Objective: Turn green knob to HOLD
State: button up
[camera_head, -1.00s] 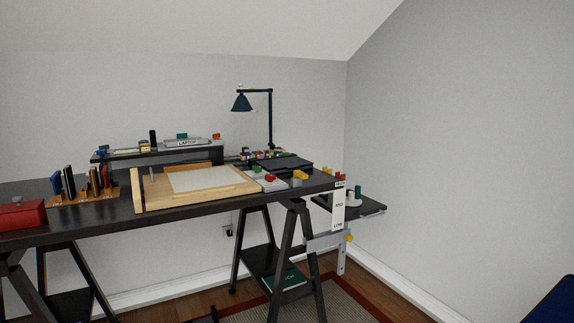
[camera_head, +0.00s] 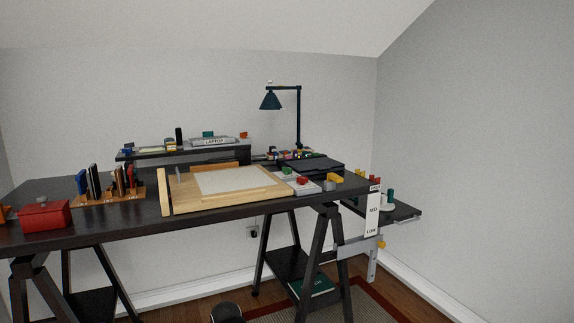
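A green knob-like piece (camera_head: 287,170) shows at the far end of a small pale panel (camera_head: 309,188) on the dark desk, right of the wooden drawing board. A red piece (camera_head: 302,181) stands nearer on the same panel. The green piece is small at this distance, so its pointer direction and any HOLD marking are not readable. My gripper is not recognisable in this view. A dark rounded shape sits at the bottom edge, and I cannot tell whether it is part of my arm.
A yellow piece (camera_head: 335,178) lies right of the panel. A lower side shelf (camera_head: 405,213) juts out at right. Trestle legs stand below.

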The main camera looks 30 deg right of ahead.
aim_at(286, 170)
jog(key=i, duration=0.85)
